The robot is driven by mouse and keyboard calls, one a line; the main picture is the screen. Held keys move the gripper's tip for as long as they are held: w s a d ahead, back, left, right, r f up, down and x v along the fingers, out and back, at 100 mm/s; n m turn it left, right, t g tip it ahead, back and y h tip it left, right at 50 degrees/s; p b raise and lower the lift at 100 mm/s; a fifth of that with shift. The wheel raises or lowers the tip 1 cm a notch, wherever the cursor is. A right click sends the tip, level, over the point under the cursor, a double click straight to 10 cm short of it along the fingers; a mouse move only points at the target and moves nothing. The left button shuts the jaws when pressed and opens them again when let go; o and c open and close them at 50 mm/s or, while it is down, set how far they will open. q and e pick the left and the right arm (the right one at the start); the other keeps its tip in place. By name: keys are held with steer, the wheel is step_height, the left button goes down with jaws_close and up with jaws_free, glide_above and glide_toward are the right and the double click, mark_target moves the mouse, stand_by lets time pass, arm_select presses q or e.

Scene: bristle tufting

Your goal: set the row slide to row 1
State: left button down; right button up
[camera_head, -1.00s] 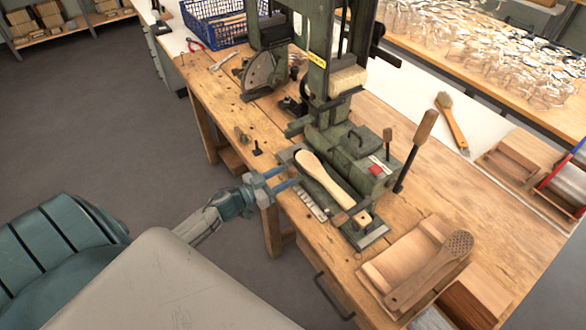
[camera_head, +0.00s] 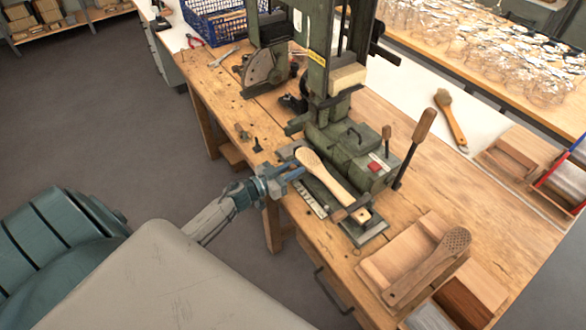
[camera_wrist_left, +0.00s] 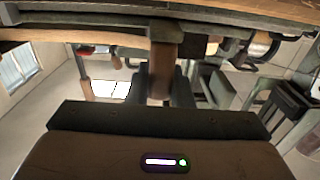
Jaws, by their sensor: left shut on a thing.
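The row slide (camera_head: 308,197) is a dark plate with a pale marked scale along its front edge, at the foot of the green machine (camera_head: 335,142). I cannot read its row marks. A pale wooden brush body (camera_head: 326,176) lies over it, clamped at the handle end. My left gripper (camera_head: 296,174) is at the slide's left end, beside the brush head. In the left wrist view its fingers (camera_wrist_left: 162,85) are shut on a brown upright piece (camera_wrist_left: 162,55), which looks like the slide's grip. The head view hides this grip. My right gripper is not in view.
The wooden bench (camera_head: 420,200) carries a wooden tray (camera_head: 388,262) with a perforated brush body (camera_head: 430,268) at the front right. Upright levers (camera_head: 414,148) stand right of the machine. A blue crate (camera_head: 218,20) is at the back.

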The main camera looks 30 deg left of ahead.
arm_select(q)
steer(key=a, duration=0.1)
steer(key=w+a, duration=0.1)
steer(key=a, duration=0.2)
steer(key=shift+w+a+b, duration=0.25)
steer(key=shift+w+b, duration=0.1)
steer(key=shift+w, duration=0.05)
steer(key=shift+d, duration=0.1)
steer(key=c, duration=1.3)
jaws_free()
steer(key=shift+b+v, duration=1.45)
steer(key=shift+v, duration=4)
